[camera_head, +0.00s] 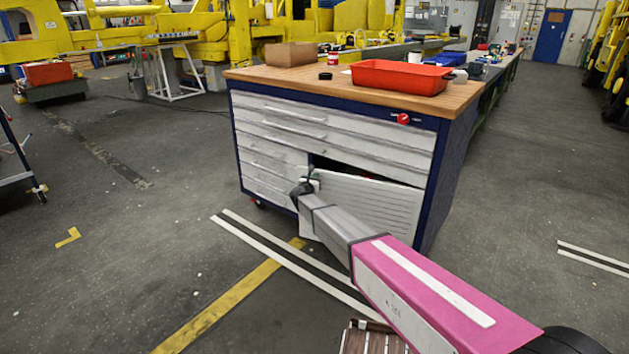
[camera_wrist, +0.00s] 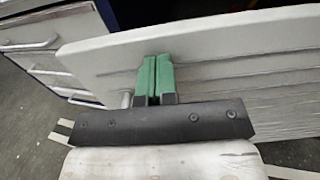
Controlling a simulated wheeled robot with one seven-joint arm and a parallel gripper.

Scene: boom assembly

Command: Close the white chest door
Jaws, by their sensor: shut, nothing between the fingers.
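The white chest door (camera_head: 365,207) is part of the blue and white tool chest (camera_head: 335,130). It stands partly open, with a dark gap along its top and left side. My gripper (camera_head: 306,184) is at the door's upper left part, at the end of my grey and pink arm. In the wrist view the door (camera_wrist: 215,65) fills the upper right, and my gripper's green fingers (camera_wrist: 152,75) are together in front of its face. Whether the fingertips touch the door is hard to tell. A small handle knob shows just left of the fingers.
White drawers (camera_head: 275,165) with bar handles are left of the door opening. The chest's wooden top (camera_head: 330,82) bears a red tray (camera_head: 400,76) and a cardboard box (camera_head: 290,54). A slatted wooden thing (camera_head: 370,338) lies below my arm.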

